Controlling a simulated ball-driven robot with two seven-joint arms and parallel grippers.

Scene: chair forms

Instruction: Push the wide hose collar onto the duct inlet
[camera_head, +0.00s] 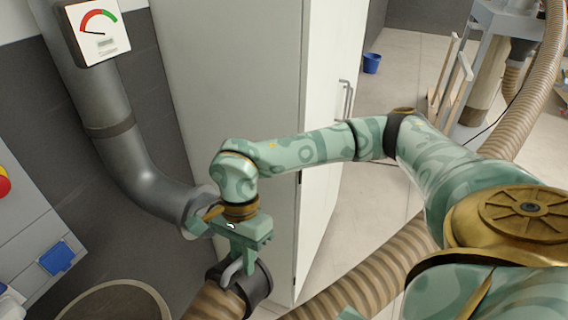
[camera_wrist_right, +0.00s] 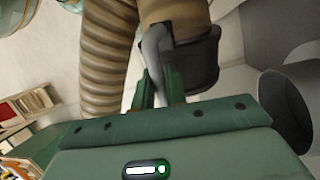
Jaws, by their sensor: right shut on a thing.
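The wide hose collar (camera_head: 259,286) is a black ring on the end of a ribbed tan hose (camera_head: 208,303), with a grey loop handle (camera_head: 230,272). My right gripper (camera_head: 241,264) is shut on this handle. In the right wrist view the fingers (camera_wrist_right: 160,90) grip the handle (camera_wrist_right: 154,62) beside the black collar (camera_wrist_right: 192,62). The duct inlet (camera_head: 188,218) is the flanged end of the grey bent pipe (camera_head: 132,162). It lies above and left of the collar, apart from it, partly hidden by my wrist. A dark opening (camera_wrist_right: 287,108) shows right of the collar in the wrist view.
A tall pale cabinet (camera_head: 230,90) stands close behind my right forearm. A gauge (camera_head: 97,31) sits on the pipe. A round bin (camera_head: 115,288) is at the lower left, beside a grey panel (camera_head: 25,240). Ribbed hose (camera_head: 370,262) crosses the floor to the right.

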